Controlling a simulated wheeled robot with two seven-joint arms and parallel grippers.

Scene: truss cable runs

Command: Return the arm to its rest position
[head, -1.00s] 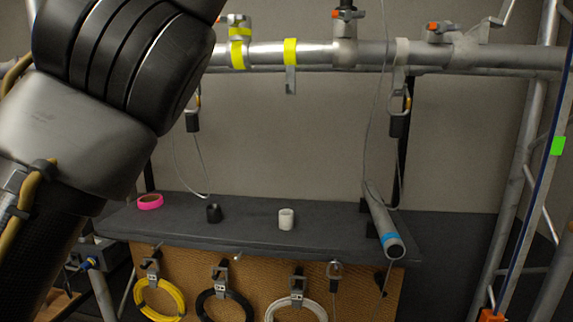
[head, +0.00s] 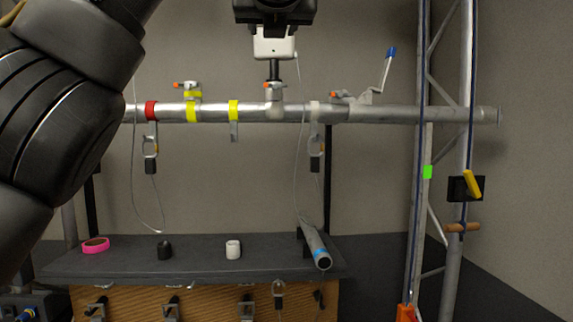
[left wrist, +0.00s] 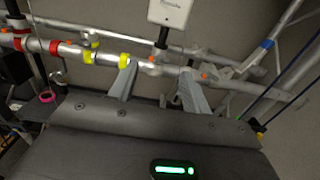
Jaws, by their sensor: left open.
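My left arm (head: 70,110) fills the left side of the head view, dark and jointed; its gripper is outside that view. In the left wrist view my left gripper (left wrist: 159,68) shows two grey fingers spread apart with nothing held between them. Behind the fingertips runs the metal truss pipe with yellow and red bands; I cannot tell the exact gap to it. My right gripper is not in view.
The horizontal pipe (head: 400,114) crosses above a dark shelf (head: 200,268). A truss tower (head: 465,150) stands at right.

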